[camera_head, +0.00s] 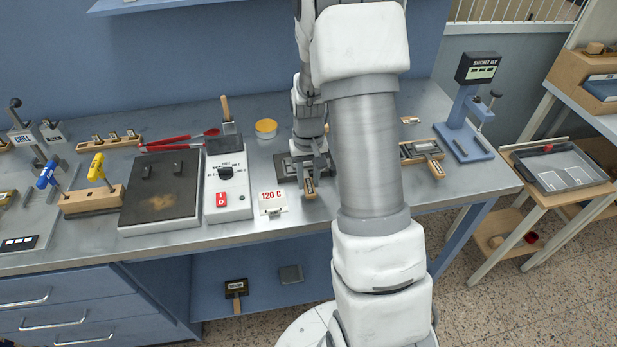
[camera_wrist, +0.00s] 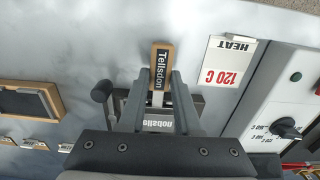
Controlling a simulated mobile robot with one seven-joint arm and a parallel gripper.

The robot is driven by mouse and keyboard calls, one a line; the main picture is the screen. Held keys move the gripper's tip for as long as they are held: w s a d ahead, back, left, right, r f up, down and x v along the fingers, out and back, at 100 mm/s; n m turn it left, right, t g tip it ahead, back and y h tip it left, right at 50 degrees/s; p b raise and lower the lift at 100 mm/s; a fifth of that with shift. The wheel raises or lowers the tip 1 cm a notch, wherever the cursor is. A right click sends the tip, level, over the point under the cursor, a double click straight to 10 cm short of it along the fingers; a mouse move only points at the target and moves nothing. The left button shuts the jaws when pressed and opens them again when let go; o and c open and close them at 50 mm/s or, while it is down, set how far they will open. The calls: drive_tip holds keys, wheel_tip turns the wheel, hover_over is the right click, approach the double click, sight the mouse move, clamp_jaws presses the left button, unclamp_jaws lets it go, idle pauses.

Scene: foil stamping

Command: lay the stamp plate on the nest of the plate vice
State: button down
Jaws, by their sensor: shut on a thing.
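My gripper (camera_head: 308,172) points down over the plate vice (camera_head: 285,167), a dark grey block on the bench. In the wrist view, my gripper (camera_wrist: 160,78) is shut on the stamp plate (camera_wrist: 158,122), which has a wooden handle labelled "Tellsdon" and a metal face with mirrored lettering. The handle (camera_head: 309,187) points to the bench front. The vice also shows in the wrist view, with its dark round knob (camera_wrist: 101,91) left of the fingers. The plate lies over the vice; the fingers hide much of the nest, and I cannot tell whether the plate touches it.
A "120 C HEAT" card (camera_head: 272,201) stands close to the vice, beside the heat control box (camera_head: 228,187) and hot plate (camera_head: 160,190). Another handled plate (camera_head: 422,150) lies in a holder to the right. A yellow-lidded tin (camera_head: 266,127) stands behind.

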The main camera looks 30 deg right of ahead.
drive_tip(key=c, duration=0.5)
unclamp_jaws()
wheel_tip(320, 180, up, 18)
drive_tip(key=shift+f+p, duration=0.25)
drive_tip(key=shift+p, duration=0.1)
drive_tip(key=shift+a, duration=0.1)
